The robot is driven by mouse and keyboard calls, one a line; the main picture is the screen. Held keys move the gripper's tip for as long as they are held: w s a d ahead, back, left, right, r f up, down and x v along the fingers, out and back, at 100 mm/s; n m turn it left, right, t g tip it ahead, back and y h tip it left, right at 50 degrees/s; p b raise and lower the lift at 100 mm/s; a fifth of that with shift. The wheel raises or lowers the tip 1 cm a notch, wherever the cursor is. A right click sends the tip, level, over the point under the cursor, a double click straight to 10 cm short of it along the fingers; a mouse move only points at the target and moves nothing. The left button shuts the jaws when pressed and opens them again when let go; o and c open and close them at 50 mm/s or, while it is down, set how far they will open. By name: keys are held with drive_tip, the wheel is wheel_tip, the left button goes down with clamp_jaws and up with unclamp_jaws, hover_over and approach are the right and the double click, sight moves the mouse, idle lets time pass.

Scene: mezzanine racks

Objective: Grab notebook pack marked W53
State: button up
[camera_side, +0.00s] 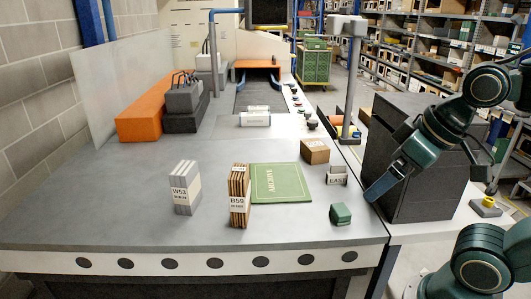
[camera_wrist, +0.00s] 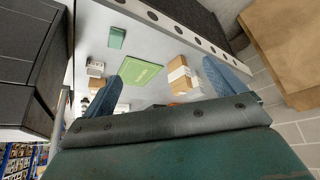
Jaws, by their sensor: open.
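The notebook pack marked W53 (camera_side: 186,188) is a grey bundle with a white label. It stands upright on the grey table at the left in the side view. A brown pack marked B59 (camera_side: 240,196) stands to its right, apart from it. My gripper (camera_side: 376,190) is at the table's right edge, far to the right of both packs. In the wrist view my gripper (camera_wrist: 164,70) has its fingers spread with nothing held. A brown pack with a white band (camera_wrist: 180,76) shows beyond them.
A green book (camera_side: 280,183) lies right of B59. Near it are a brown box (camera_side: 315,151), a grey block with a white label (camera_side: 337,175) and a green block (camera_side: 341,213). A large dark case (camera_side: 420,165) stands by my arm. The front left table is clear.

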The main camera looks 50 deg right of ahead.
drive_tip(key=w+a+r+n+y, duration=0.1)
drive_tip(key=w+a+r+n, duration=0.15)
drive_tip(key=w, duration=0.95)
drive_tip(key=w+a+r+n+y, duration=0.1)
drive_tip(key=w+r, duration=0.2)
drive_tip(key=w, duration=0.9)
drive_tip(key=n+y, duration=0.2)
drive_tip(key=n, duration=0.1)
approach(185, 167)
drive_tip(key=shift+s+d+r, duration=0.1)
drive_tip(key=shift+s+r, duration=0.05)
drive_tip(key=shift+r, duration=0.4)
drive_tip(key=shift+x, duration=4.25)
drive_tip(key=shift+d+f, duration=0.1)
